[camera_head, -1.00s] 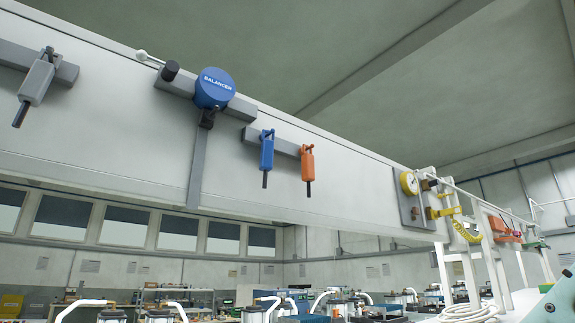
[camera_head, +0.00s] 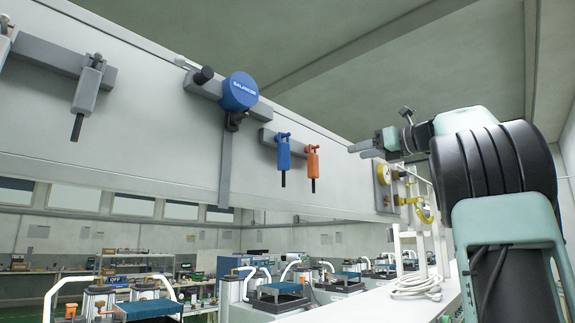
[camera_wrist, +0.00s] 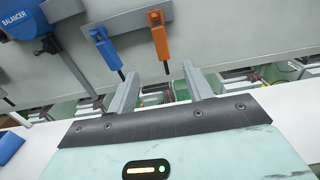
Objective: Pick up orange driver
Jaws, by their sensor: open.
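The orange driver (camera_head: 313,163) hangs upright from a grey bar on the white beam, with its dark bit pointing down. A blue driver (camera_head: 284,154) hangs just left of it on the same bar. My gripper (camera_head: 358,148) is right of the orange driver in the head view, apart from it. In the wrist view my gripper (camera_wrist: 158,82) is open and empty, its two grey fingers spread. There the orange driver (camera_wrist: 159,36) hangs beyond the fingers, its bit tip near the gap between them, and the blue driver (camera_wrist: 106,46) is to its left.
A blue balancer (camera_head: 240,92) is mounted left of the drivers, and a grey driver (camera_head: 88,88) hangs farther left. Benches with equipment stand below the beam.

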